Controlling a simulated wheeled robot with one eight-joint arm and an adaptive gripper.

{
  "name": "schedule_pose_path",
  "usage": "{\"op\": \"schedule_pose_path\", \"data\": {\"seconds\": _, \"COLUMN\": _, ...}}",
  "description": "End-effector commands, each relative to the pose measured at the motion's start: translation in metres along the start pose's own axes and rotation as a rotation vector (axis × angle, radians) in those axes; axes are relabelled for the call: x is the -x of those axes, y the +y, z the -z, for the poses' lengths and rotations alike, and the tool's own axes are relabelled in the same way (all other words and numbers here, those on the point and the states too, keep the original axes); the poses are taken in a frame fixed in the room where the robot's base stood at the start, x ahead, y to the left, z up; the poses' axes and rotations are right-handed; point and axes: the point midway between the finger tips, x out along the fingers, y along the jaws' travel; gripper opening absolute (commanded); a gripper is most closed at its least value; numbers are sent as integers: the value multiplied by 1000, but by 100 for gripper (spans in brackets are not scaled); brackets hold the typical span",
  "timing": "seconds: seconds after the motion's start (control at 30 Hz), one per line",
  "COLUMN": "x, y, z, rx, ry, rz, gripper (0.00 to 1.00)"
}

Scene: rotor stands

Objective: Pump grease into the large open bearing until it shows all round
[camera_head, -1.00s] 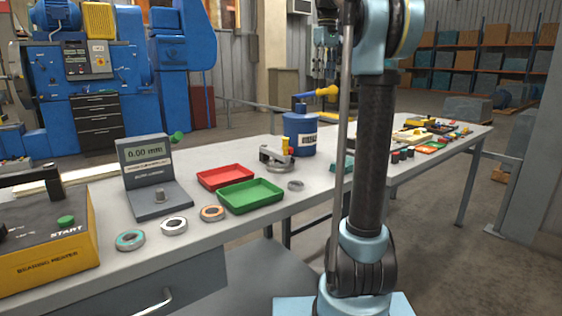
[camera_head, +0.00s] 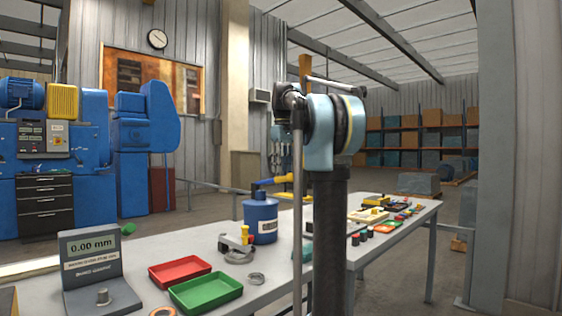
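A small plain grey ring (camera_head: 256,279) lies nearer the front edge. An orange-faced ring (camera_head: 162,312) is cut by the bottom edge. I cannot tell which is the large open bearing, and no grease can be made out. My arm stands in front of the bench; my gripper is not in view.
A red tray (camera_head: 180,272) and a green tray (camera_head: 206,291) lie empty beside a gauge (camera_head: 92,270) reading 0.00 mm. Several small parts crowd the bench's far right end. A blue machine (camera_head: 60,140) stands behind at left. Floor is clear right of the bench.

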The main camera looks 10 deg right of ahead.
Motion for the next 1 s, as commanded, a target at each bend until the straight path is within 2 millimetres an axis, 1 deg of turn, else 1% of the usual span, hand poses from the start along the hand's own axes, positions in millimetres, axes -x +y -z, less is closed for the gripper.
{"op": "schedule_pose_path", "data": {"seconds": 0.03, "x": -7, "y": 0, "z": 0, "rx": 0, "ry": 0, "rz": 0, "gripper": 40}}
{"op": "schedule_pose_path", "data": {"seconds": 0.2, "x": -26, "y": 0, "z": 0, "rx": 0, "ry": 0, "rz": 0, "gripper": 40}}
{"op": "schedule_pose_path", "data": {"seconds": 0.4, "x": -43, "y": 0, "z": 0, "rx": 0, "ry": 0, "rz": 0, "gripper": 40}}
{"op": "schedule_pose_path", "data": {"seconds": 0.6, "x": -51, "y": 0, "z": 0, "rx": 0, "ry": 0, "rz": 0, "gripper": 40}}
{"op": "schedule_pose_path", "data": {"seconds": 0.87, "x": -51, "y": 0, "z": 0, "rx": 0, "ry": 0, "rz": 0, "gripper": 40}}
{"op": "schedule_pose_path", "data": {"seconds": 0.9, "x": -51, "y": 0, "z": 0, "rx": 0, "ry": 0, "rz": 0, "gripper": 35}}
{"op": "schedule_pose_path", "data": {"seconds": 0.97, "x": -51, "y": 0, "z": 0, "rx": 0, "ry": 0, "rz": 0, "gripper": 22}}
{"op": "schedule_pose_path", "data": {"seconds": 1.0, "x": -51, "y": 0, "z": 0, "rx": 0, "ry": 0, "rz": 0, "gripper": 13}}
